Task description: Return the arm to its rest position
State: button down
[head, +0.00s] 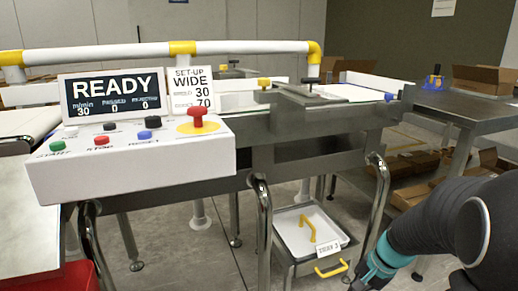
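My arm (433,229) reaches in from the right edge and slopes down to the left. It is dark with a grey joint cap and a teal band (382,262) near the bottom edge. The visible part of the arm is in front of the belt frame's right leg, apart from the control box (130,172) at left.
The control box has several buttons and a red mushroom knob (198,117); its display (112,95) reads READY. A tray (285,232) with a yellow handle sits low under the conveyor frame (320,150). Cardboard boxes (478,79) and a dark table (455,107) are at right.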

jog(key=s+a+r+n+t+h+p, duration=0.1)
jog(key=s+a+r+n+t+p, duration=0.1)
jog(key=s+a+r+n, duration=0.2)
jog(key=s+a+r+n+t+h+p, duration=0.2)
jog(key=s+a+r+n+p, duration=0.1)
jog(key=s+r, duration=0.8)
notch_tip(320, 180, up, 5)
jog(key=a+n, duration=0.1)
jog(key=n, duration=0.1)
jog(key=shift+s+n, duration=0.3)
jog(key=shift+n, duration=0.1)
jog(key=shift+r, duration=0.1)
